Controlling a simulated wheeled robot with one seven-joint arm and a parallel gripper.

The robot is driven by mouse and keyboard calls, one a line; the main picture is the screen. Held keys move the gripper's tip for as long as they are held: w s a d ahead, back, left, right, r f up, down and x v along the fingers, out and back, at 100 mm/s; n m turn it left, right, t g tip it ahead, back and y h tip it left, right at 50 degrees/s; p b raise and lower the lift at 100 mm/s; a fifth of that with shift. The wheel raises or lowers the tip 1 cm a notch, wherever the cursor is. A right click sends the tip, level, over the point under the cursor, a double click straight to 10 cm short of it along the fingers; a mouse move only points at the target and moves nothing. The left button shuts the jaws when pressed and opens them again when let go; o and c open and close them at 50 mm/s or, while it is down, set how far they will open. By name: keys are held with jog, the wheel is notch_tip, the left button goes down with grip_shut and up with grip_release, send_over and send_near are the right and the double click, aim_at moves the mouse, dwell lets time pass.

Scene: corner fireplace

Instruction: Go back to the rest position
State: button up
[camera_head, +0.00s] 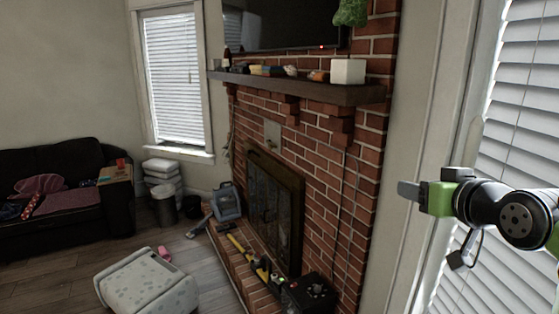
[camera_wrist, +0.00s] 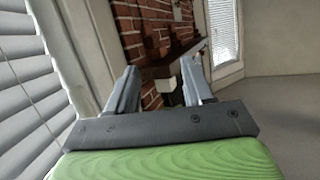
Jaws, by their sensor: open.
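My gripper (camera_head: 409,190) is at the right of the head view, on a green and black wrist, in front of the window frame and blinds. In the wrist view its two grey fingers (camera_wrist: 160,90) stand apart with nothing held between them. A white block on the mantel (camera_wrist: 168,84) shows beyond the gap, well away from the fingers. My gripper touches nothing that I can see.
A brick fireplace (camera_head: 325,165) with a dark mantel (camera_head: 300,86) stands left of my gripper. Blinds (camera_head: 510,130) hang close behind my arm. A patterned ottoman (camera_head: 148,284) and a dark sofa (camera_head: 70,225) are at the left. Tools lie on the hearth.

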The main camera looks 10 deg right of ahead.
jog(key=s+a+f+n+g+y, duration=0.1)
jog(key=s+a+f+g, duration=0.15)
jog(key=a+f, duration=0.4)
jog(key=s+a+f+g, duration=0.2)
jog(key=s+a+f, duration=0.15)
jog(key=a, duration=0.65)
jog(key=s+a+f+g, duration=0.4)
jog(key=s+f, duration=0.7)
jog(key=s, duration=0.3)
jog(key=shift+s+f+n, duration=0.2)
jog(key=shift+f+n, duration=0.05)
jog(key=shift+n, duration=0.05)
